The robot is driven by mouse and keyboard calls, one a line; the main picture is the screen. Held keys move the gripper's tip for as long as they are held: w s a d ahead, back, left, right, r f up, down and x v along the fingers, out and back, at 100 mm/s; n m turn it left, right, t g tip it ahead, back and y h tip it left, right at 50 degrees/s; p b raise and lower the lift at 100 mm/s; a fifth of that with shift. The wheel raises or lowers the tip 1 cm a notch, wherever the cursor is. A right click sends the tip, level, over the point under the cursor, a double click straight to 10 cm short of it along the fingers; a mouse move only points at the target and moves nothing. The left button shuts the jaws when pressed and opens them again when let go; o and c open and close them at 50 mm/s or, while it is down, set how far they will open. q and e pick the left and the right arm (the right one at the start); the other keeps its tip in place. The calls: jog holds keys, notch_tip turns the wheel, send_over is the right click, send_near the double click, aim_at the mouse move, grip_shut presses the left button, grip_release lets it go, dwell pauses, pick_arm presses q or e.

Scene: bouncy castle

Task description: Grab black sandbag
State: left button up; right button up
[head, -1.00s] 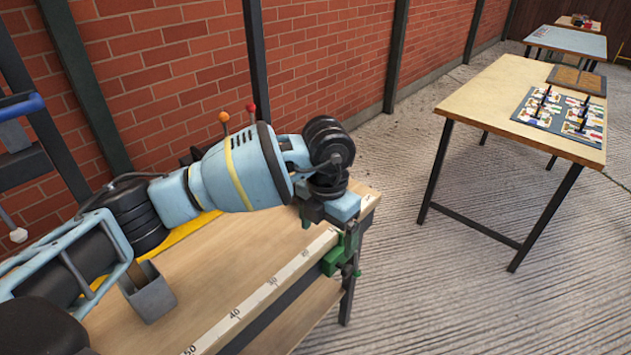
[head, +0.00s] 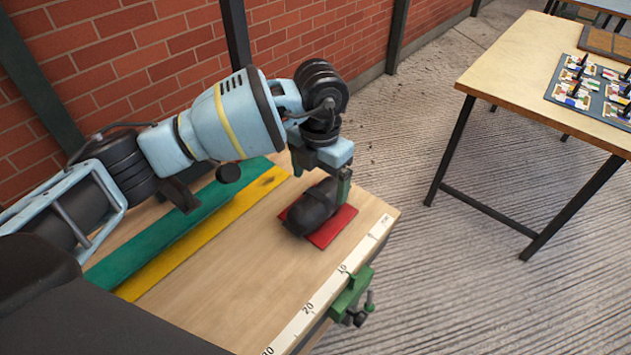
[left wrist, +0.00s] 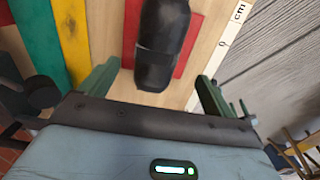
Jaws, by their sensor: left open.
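The black sandbag (head: 313,207) lies on a red square (head: 332,226) near the right end of the wooden workbench. It also shows in the left wrist view (left wrist: 160,45), dark and long, with its near end between the fingers. My left gripper (head: 326,180) is open right above and at the sandbag's far end in the head view. In the left wrist view its green fingers (left wrist: 158,74) stand on either side of the sandbag, with a gap to each. Whether they reach down beside it is hard to tell. My right gripper is not in view.
Green (head: 190,222) and yellow (head: 205,240) strips lie along the workbench (head: 225,295). A ruler strip (head: 325,297) and a green clamp (head: 350,296) are at its front edge. A brick wall stands behind. Another table (head: 515,75) with a game board stands at right.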

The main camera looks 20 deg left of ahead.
aim_at(319, 195)
pick_arm(q)
jog(key=shift+w+a, duration=0.2)
jog(key=shift+w, duration=0.2)
jog(key=shift+s, duration=0.15)
jog(key=shift+s+d+f, duration=0.1)
jog(key=shift+f, duration=3.75)
jog(key=c, duration=1.6)
jog(key=shift+r, duration=0.15)
jog(key=shift+c, duration=0.8)
